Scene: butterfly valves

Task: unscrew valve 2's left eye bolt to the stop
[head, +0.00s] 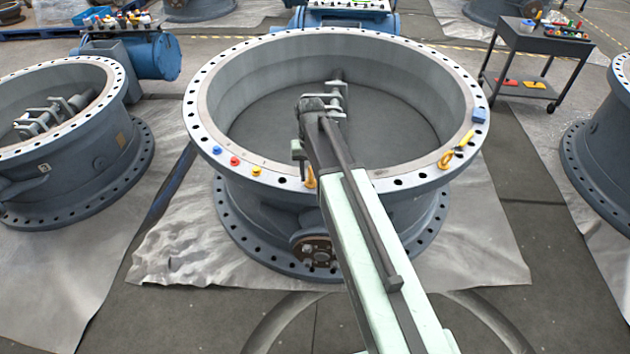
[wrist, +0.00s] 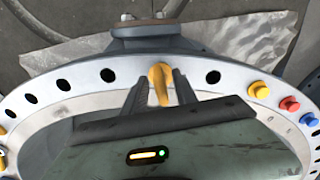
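The big grey ring-shaped valve (head: 225,180) stands upright in the middle of the head view, with a holed top flange (head: 400,182). A yellow eye bolt (head: 310,178) stands on its near flange, just left of my arm; in the wrist view the eye bolt (wrist: 160,84) shows upright at the centre. My gripper (wrist: 160,78) has one dark finger on each side of this eye bolt, with narrow gaps and no clear grip. In the head view my arm hides much of the gripper. A second yellow eye bolt (head: 446,160) is on the flange at right.
Yellow (head: 256,171), red (head: 234,161) and blue (head: 217,150) caps sit on the flange left of the eye bolt. A yellow piece (head: 466,138) and a blue block (head: 479,115) sit at right. Other valves (head: 75,145) and a cart (head: 540,45) stand around.

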